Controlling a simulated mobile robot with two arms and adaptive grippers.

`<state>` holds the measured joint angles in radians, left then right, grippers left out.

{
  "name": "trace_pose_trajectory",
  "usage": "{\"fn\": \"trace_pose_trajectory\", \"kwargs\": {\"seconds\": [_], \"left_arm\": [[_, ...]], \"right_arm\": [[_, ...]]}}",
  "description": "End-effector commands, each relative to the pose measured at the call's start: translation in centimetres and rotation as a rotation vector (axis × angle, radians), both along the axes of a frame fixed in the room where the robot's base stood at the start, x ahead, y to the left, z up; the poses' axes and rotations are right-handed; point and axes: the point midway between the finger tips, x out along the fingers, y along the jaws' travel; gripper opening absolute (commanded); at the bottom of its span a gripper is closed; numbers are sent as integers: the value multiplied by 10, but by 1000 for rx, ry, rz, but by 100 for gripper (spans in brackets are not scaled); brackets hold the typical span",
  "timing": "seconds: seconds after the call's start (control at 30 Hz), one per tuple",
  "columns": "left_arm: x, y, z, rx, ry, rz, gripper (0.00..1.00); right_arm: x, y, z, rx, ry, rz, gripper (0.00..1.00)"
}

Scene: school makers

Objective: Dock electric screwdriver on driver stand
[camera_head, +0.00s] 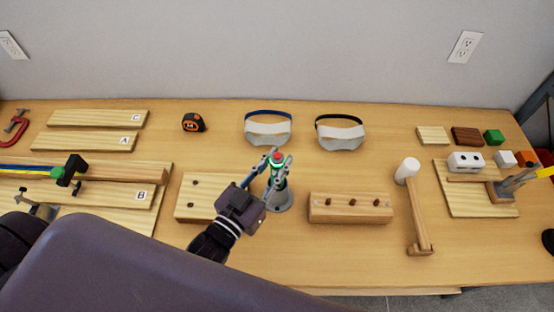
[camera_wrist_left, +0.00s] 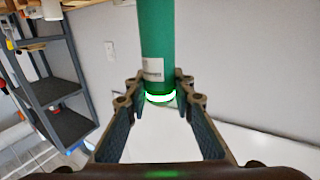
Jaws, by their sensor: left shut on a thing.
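The electric screwdriver (camera_head: 277,174) is green with a red top and stands roughly upright in the head view. My left gripper (camera_head: 277,162) is shut on it near its upper end. In the left wrist view the green screwdriver body (camera_wrist_left: 157,45), with a pale label and a glowing white ring, sits between the fingers. The grey driver stand (camera_head: 283,204) has a round base and is directly below the screwdriver. The gripper partly hides the lower screwdriver, so I cannot tell whether it is seated in the stand. My right gripper is not in view.
A wooden block with holes (camera_head: 188,208) lies left of the stand, partly behind my gripper. A block with dark pegs (camera_head: 350,208) and a mallet (camera_head: 418,215) lie to the right. Two safety goggles (camera_head: 268,131) (camera_head: 341,136) and a tape measure (camera_head: 193,122) lie behind.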

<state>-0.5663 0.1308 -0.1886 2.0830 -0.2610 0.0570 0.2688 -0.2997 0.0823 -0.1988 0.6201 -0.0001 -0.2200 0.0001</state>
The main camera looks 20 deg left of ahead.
Motion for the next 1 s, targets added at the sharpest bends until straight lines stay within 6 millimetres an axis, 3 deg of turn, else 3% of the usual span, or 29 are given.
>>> {"fn": "trace_pose_trajectory", "kwargs": {"seconds": [1.0], "left_arm": [[0, 0, -9, -1, -4, 0, 0]], "right_arm": [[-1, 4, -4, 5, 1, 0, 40]]}}
